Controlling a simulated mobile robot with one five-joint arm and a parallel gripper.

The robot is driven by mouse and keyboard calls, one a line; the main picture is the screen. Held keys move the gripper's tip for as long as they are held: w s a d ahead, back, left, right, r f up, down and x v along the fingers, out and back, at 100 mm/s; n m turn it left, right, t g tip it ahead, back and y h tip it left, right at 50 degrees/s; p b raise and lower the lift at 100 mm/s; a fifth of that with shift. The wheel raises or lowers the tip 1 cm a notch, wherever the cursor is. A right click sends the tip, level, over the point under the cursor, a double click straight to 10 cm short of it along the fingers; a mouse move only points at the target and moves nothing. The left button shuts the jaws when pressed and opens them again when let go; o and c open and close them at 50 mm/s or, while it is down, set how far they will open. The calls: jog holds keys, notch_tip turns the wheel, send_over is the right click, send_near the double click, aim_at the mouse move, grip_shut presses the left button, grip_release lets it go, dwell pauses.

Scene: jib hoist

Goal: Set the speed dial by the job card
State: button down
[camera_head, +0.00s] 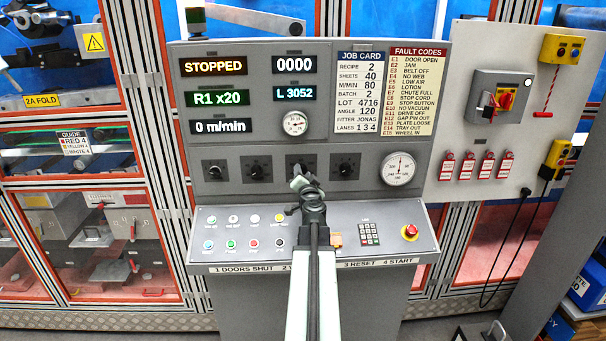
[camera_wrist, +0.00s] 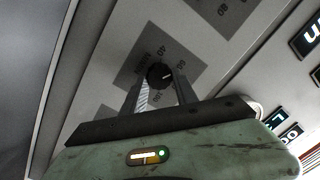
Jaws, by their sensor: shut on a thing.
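The job card (camera_head: 359,90) is on the upright panel; it lists M/MIN 80, RECIPE 2, SHEETS 40 and ANGLE 120. My gripper (camera_head: 300,182) is at the third of the small dials, counted from the left, and hides most of it. In the wrist view my gripper (camera_wrist: 159,88) has its two fingers on either side of the black round knob (camera_wrist: 159,74), shut on it. The knob sits on a dark scale plate (camera_wrist: 133,74) with small numbers, 40 among them. A short light mark shows on the knob; which number it points at is unclear.
Other small dials (camera_head: 256,170) stand left and right of my gripper. A large round gauge (camera_head: 398,169) is further right. Displays read STOPPED (camera_head: 213,66) and 0 m/min (camera_head: 221,126). Below is a sloped desk with buttons, a keypad (camera_head: 369,233) and a red stop button (camera_head: 410,232).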

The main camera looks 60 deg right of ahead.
jog(key=shift+a+m, duration=0.1)
jog(key=shift+m, duration=0.3)
jog(key=m+h+b, duration=0.1)
jog(key=m+b, duration=0.1)
jog(key=m, duration=0.9)
jog(key=shift+f, duration=0.2)
jog(key=shift+m, duration=0.3)
jog(key=c, duration=1)
grip_release()
jog(key=shift+o, duration=0.2)
